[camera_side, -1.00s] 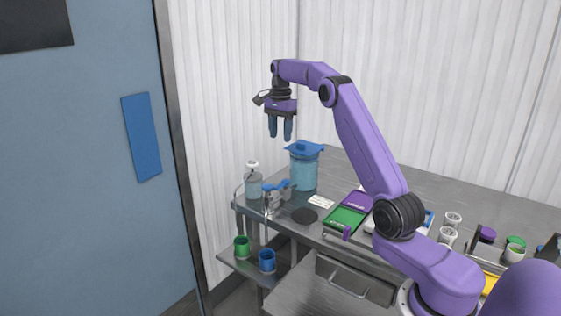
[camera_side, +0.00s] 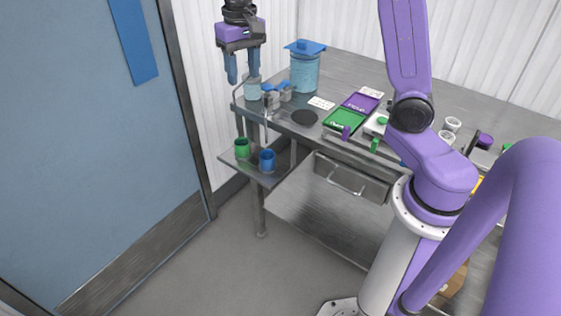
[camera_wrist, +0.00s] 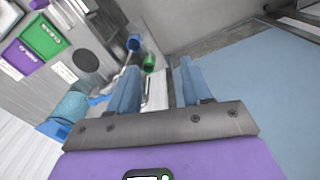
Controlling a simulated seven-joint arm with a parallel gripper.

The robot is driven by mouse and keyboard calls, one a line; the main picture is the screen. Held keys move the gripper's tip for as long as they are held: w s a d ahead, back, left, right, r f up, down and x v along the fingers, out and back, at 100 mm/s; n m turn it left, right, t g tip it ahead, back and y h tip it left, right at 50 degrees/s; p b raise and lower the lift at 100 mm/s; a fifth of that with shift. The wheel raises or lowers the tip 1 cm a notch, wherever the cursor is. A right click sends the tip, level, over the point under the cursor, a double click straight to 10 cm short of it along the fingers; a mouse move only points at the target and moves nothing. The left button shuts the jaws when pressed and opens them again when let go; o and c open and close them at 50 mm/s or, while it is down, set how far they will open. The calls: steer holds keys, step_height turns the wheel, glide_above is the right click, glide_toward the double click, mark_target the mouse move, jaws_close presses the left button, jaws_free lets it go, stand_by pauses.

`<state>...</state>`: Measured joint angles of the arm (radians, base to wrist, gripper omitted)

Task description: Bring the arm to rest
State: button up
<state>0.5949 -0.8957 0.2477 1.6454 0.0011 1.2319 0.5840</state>
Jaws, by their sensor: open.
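My gripper (camera_side: 242,79) is purple and dark grey with two blue fingers. It hangs fingers down at the upper left of the side view, left of the blue-lidded canister (camera_side: 305,72). Its fingers are apart with nothing held between them. Parts of my arm run off the top of the side view.
The steel bench (camera_side: 390,83) holds a green tray (camera_side: 345,119), a purple tray (camera_side: 362,102), a black disc (camera_side: 304,117) and small white cups (camera_side: 453,124). A low shelf (camera_side: 275,176) carries the green and blue cups. A blue door (camera_side: 70,130) stands at left.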

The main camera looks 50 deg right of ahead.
steer(key=s+a+f+n, duration=0.1)
steer(key=s+a+n, duration=0.25)
steer(key=s, duration=0.45)
steer(key=s+a+f+n, duration=0.1)
steer(key=s+a+n, duration=0.1)
steer(key=s+n, duration=0.45)
steer(key=s+d+f+n, duration=0.1)
steer(key=s+f+n, duration=0.1)
steer(key=s, duration=0.5)
steer(key=s+d+f+n, duration=0.2)
steer(key=s+n, duration=0.1)
steer(key=s, duration=0.5)
steer(key=shift+d+f+n, duration=0.25)
steer(key=shift+f+n, duration=0.1)
steer(key=shift+n, duration=0.05)
